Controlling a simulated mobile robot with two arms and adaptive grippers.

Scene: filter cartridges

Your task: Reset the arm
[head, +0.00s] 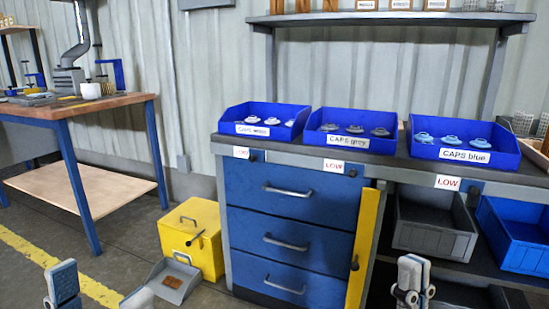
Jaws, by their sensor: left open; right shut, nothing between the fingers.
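My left gripper (100,285) shows at the bottom left edge, its two grey fingers wide apart with nothing between them. My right gripper (413,275) shows at the bottom right, its fingers together and empty, in front of the lower shelf area. Both are low in the picture, well below the bench top, and apart from the bins. Most of both arms is out of view.
Blue cap bins, labelled white (254,129), grey (342,141) and blue (466,155), stand on the workbench (390,164) with caps inside. Below are blue drawers (290,237) and a grey crate (430,238). A yellow box (190,240) and dustpan (172,282) sit on the floor.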

